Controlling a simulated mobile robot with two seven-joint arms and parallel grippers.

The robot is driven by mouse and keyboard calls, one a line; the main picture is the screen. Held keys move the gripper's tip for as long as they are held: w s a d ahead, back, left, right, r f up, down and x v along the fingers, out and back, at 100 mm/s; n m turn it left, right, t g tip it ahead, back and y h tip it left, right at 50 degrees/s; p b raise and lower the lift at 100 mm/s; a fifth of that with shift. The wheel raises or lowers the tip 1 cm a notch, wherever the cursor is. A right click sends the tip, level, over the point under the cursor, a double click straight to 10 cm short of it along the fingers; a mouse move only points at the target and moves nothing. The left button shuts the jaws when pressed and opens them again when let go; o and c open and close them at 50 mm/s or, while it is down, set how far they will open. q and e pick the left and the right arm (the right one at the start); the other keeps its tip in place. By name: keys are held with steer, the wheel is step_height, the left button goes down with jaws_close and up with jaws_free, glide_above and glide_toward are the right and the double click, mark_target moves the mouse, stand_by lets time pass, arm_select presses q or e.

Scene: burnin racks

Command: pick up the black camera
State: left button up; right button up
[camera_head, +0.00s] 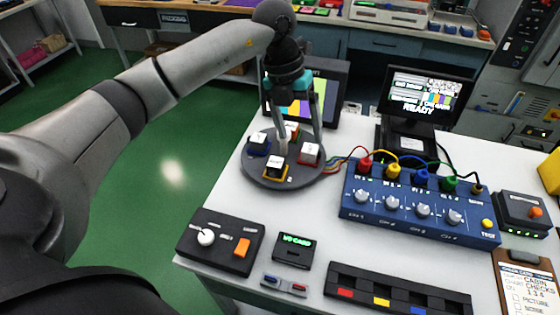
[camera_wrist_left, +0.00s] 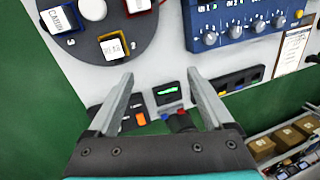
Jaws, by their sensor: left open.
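No object in view can be clearly told as a black camera. My left gripper (camera_head: 299,150) is open over the turntable in the head view, fingers pointing down. In the left wrist view, the open fingers (camera_wrist_left: 160,80) have nothing between them, and the turntable (camera_wrist_left: 82,48) shows at upper left. My right gripper is not in view.
A blue tester box (camera_head: 412,212) with knobs and coloured cables stands right of the turntable. A monitor (camera_head: 425,95) stands behind it. A black knob box (camera_head: 218,244), a small green-display unit (camera_head: 294,250) and a slotted black tray (camera_head: 397,292) lie along the front edge.

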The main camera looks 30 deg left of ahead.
arm_select(q)
steer(key=a+r+n+y, duration=0.1)
steer(key=a+y, duration=0.2)
steer(key=a, duration=0.3)
glide_above(275, 163)
steer(key=shift+g, duration=0.3)
steer(key=f, duration=0.5)
steer(key=f+b, duration=0.1)
steer(key=f, duration=0.2)
steer(key=shift+s+a+f, duration=0.15)
steer(key=shift+s+f, duration=0.1)
steer(key=shift+s, duration=0.05)
steer(key=shift+w+d+f+b, duration=0.1)
steer(key=shift+w+f+b, duration=0.1)
steer(key=shift+f, duration=1.3)
steer(key=shift+w+d+f+b, duration=0.1)
steer(key=shift+w+f, duration=0.05)
steer(key=shift+f, duration=1.35)
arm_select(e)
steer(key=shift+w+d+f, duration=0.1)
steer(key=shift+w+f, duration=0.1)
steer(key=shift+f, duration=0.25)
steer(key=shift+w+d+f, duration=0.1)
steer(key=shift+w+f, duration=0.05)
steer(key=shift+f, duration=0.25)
arm_select(q)
steer(key=shift+r, duration=0.1)
jaws_close()
